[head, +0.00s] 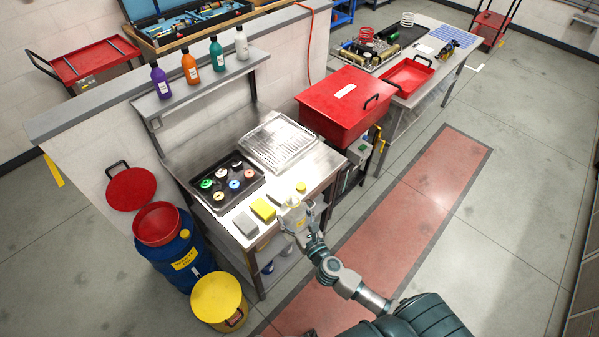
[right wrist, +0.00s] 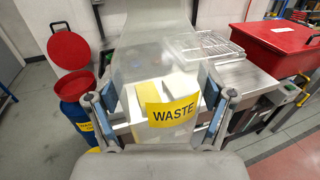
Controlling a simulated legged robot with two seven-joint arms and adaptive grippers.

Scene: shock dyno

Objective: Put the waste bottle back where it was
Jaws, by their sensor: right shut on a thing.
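The waste bottle (head: 292,213) is clear, with a yellow cap and a yellow label. In the right wrist view the bottle (right wrist: 172,75) fills the middle, and its label reads WASTE. My right gripper (head: 298,222) is shut on the bottle's sides and holds it at the front edge of the steel bench (head: 218,231). In the right wrist view the fingers of my right gripper (right wrist: 163,95) lie on both sides of it. I cannot tell whether its base touches anything. My left gripper is not in view.
On the bench are a yellow sponge (head: 263,209), a grey block (head: 245,224), a black tray (head: 226,202) of coloured caps and a wire rack (head: 278,143). Left stands a blue WASTE drum (head: 183,262) with a yellow bin (head: 217,299). A red lidded box (head: 345,105) stands behind.

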